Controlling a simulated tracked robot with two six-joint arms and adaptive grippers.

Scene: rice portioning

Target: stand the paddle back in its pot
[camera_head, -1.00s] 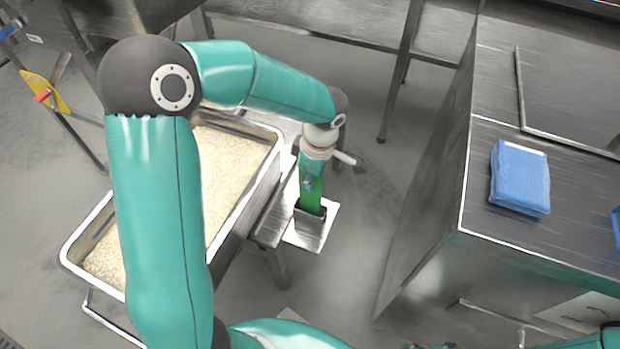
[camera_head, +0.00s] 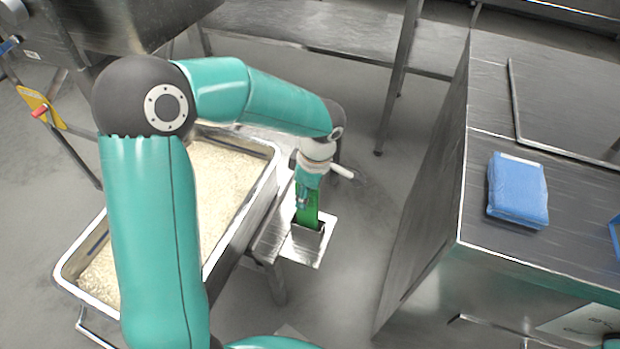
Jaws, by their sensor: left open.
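The green paddle (camera_head: 307,209) stands upright with its lower end inside the square metal pot (camera_head: 304,242). The pot sits on a small metal plate beside the rice tray. My left gripper (camera_head: 305,198) points down right at the top part of the paddle, over the pot, and is open. Its fingers are small in the view and partly overlap the paddle, so I cannot tell whether they touch it. My right gripper is not in view.
A metal tray of rice (camera_head: 68,270) lies left of the pot, partly behind my left arm. A steel cabinet (camera_head: 510,255) with a blue packet (camera_head: 517,190) on top stands at the right. Open floor lies between pot and cabinet.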

